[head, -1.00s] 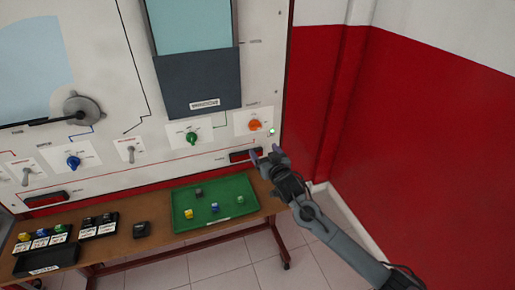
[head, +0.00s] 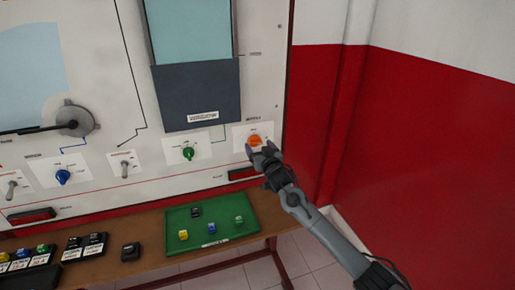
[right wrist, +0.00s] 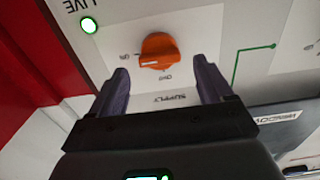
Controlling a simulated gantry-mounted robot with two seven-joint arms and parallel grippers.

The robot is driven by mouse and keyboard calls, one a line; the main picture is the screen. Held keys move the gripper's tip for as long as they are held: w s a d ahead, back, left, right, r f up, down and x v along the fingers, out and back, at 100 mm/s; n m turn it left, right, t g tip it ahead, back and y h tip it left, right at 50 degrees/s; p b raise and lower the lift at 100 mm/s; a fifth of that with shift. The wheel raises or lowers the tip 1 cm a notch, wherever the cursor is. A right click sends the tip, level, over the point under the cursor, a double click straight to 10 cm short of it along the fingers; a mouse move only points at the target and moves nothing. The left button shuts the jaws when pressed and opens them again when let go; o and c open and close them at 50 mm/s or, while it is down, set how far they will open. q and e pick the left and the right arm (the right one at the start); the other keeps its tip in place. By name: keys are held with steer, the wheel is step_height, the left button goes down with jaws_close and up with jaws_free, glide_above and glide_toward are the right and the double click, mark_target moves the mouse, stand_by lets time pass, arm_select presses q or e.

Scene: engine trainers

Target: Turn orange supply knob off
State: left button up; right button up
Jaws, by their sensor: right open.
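The orange supply knob (head: 254,140) sits on a white plate at the right end of the panel. In the right wrist view the knob (right wrist: 158,50) shows whole, with its white pointer line lying roughly sideways, toward the left of the picture. My right gripper (head: 262,148) is at the knob in the head view, overlapping its lower edge. In the right wrist view my right gripper (right wrist: 165,78) is open, its two fingers apart on either side below the knob, with nothing between them. My left gripper is not in view.
A green lamp (right wrist: 88,25) is lit beside the knob. A green knob (head: 188,154), a blue knob (head: 63,176) and toggle switches are to the left on the panel. A green tray (head: 180,240) with small blocks is on the bench below. A red wall (head: 440,140) stands at right.

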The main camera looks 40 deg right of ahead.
mark_target(255, 142)
steer(key=shift+x, duration=1.15)
steer(key=shift+c, duration=0.3)
steer(key=c, duration=1)
